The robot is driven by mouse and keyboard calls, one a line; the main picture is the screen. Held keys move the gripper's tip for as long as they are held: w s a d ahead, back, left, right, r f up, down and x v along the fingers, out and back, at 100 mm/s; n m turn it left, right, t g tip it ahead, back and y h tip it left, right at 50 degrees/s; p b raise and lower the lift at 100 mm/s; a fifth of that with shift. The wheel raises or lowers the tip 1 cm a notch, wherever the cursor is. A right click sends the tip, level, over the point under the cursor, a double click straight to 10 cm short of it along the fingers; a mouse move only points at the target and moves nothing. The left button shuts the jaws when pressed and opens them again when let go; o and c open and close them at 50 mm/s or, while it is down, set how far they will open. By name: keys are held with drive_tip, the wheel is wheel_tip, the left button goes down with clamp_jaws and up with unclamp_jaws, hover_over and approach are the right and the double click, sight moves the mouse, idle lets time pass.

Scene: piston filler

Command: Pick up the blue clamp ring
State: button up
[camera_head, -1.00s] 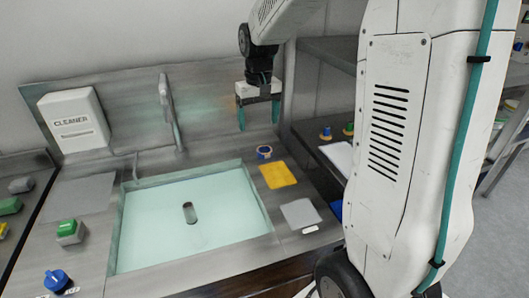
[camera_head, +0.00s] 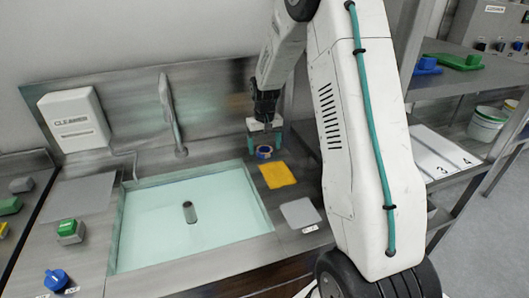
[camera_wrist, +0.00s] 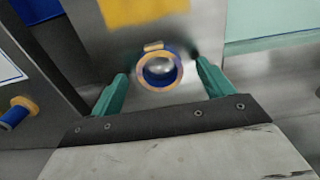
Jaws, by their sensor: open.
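The blue clamp ring (camera_head: 264,152) lies on the steel counter right of the sink's far corner, just behind the yellow mat. It is blue with an orange-tan rim. In the wrist view the ring (camera_wrist: 160,70) sits between and a little beyond my teal fingertips. My gripper (camera_head: 265,143) is open above and around the ring in the head view. The wrist view shows the open fingers of my gripper (camera_wrist: 162,78) on either side, with gaps to the ring. Exact height above the counter is hard to tell.
The sink (camera_head: 130,240) is to the left, with a faucet (camera_head: 170,115) behind it. A yellow mat (camera_head: 277,175) and a grey mat (camera_head: 300,212) lie in front of the ring. A shelf with numbered cards (camera_head: 440,152) stands right. Another blue-and-orange part (camera_wrist: 18,112) shows at left in the wrist view.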

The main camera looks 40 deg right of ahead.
drive_tip(key=shift+f, duration=0.35)
drive_tip(key=c, duration=1.1)
drive_tip(key=shift+r, duration=0.1)
